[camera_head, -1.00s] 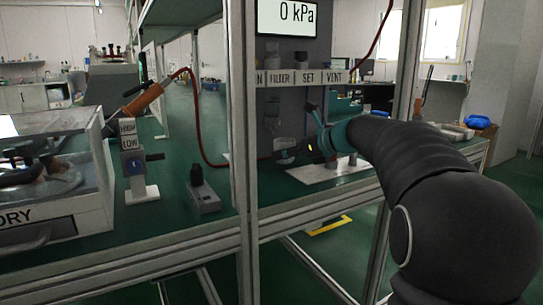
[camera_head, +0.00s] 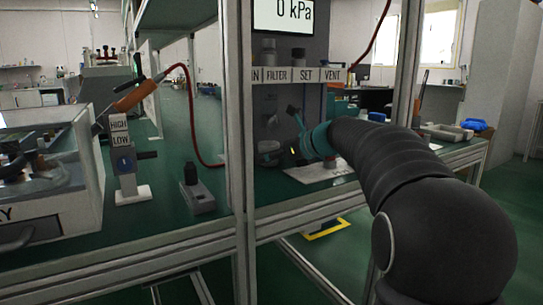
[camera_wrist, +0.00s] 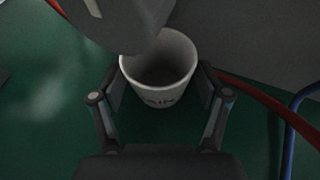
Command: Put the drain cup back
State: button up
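The drain cup (camera_wrist: 160,94) is a pale, round, open-topped cup with dark lettering, partly legible as "AIN". In the wrist view it stands between the two fingers of my gripper (camera_wrist: 161,84), which appear to press on its sides. Its inside looks empty. A grey rounded body (camera_wrist: 125,18) hangs over the cup's far left rim and hides part of it. In the head view my gripper (camera_head: 290,140) reaches in at the filter panel, and a pale cup (camera_head: 268,148) shows beside it, small and dim.
A label strip (camera_head: 300,75) reads FILTER, SET and VENT under a 0 kPa display (camera_head: 285,14). A frame post (camera_head: 238,150) stands left of my arm. A red hose (camera_head: 192,110) loops down nearby. A HIGH/LOW switch stand (camera_head: 127,160) and small grey box (camera_head: 197,195) stand on the green bench.

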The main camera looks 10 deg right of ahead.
jog(key=shift+r, duration=0.2)
jog(key=p+v, duration=0.1)
jog(key=v, duration=1.1)
jog(key=shift+p, duration=0.35)
